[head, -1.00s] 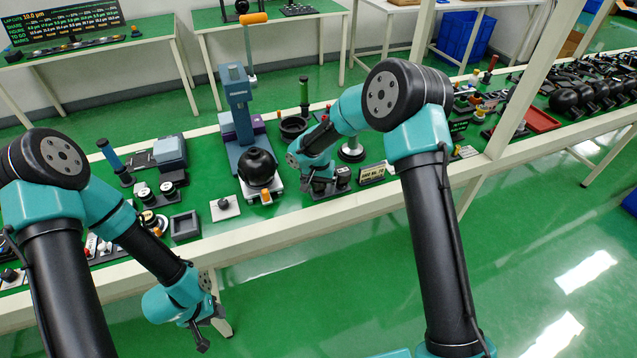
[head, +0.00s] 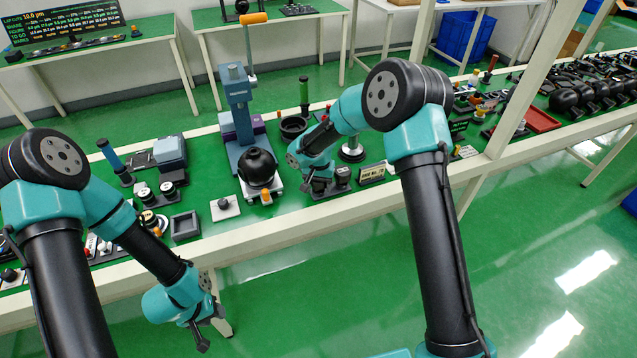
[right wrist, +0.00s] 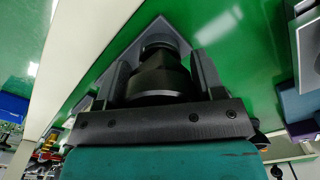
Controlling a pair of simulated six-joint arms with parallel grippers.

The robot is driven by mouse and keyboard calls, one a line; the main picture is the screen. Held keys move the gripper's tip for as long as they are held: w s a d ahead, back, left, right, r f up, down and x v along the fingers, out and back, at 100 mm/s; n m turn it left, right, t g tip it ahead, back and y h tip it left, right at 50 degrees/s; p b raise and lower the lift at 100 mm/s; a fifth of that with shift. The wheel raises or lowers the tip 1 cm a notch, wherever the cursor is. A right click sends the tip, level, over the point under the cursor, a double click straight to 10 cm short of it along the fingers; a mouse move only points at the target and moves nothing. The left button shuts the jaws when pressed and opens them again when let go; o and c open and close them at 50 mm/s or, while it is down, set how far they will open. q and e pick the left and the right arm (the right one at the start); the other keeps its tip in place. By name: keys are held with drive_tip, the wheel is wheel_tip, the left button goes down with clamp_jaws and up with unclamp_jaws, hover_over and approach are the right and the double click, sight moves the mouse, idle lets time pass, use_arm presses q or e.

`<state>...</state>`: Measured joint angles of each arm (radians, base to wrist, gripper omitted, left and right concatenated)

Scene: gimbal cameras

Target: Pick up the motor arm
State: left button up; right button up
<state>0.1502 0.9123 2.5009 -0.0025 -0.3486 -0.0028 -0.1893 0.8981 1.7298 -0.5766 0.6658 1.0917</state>
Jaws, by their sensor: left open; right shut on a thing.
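My right gripper (head: 318,185) is low over the green bench, right of the black ball on its press stand. In the right wrist view its two fingers (right wrist: 163,82) are shut on a dark stepped round part (right wrist: 160,75), which I take to be the motor arm. A grey plate shows behind that part; I cannot tell whether they touch. In the head view my right gripper and wrist mostly hide the held part. My left gripper (head: 205,332) is open and empty, hanging in front of the bench's front edge.
The black ball (head: 257,167) stands close left of my right gripper. A small label sign (head: 371,174) and another dark block (head: 342,175) are close to its right. A square grey tray (head: 185,226) and a white plate (head: 225,207) lie further left. The bench's white front rail (head: 290,232) runs below.

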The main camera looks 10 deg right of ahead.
drive_tip(key=shift+r, duration=0.2)
drive_tip(key=shift+r, duration=0.55)
drive_tip(key=shift+s+r, duration=0.2)
drive_tip(key=shift+r, duration=0.35)
drive_tip(key=shift+s+r, duration=0.15)
drive_tip(key=shift+r, duration=0.4)
drive_tip(key=s+a+r, duration=0.1)
drive_tip(key=s+a, duration=0.2)
drive_tip(key=s, duration=1.2)
drive_tip(key=shift+a+r, duration=0.15)
drive_tip(key=shift+r, duration=0.05)
drive_tip(key=shift+w, duration=0.1)
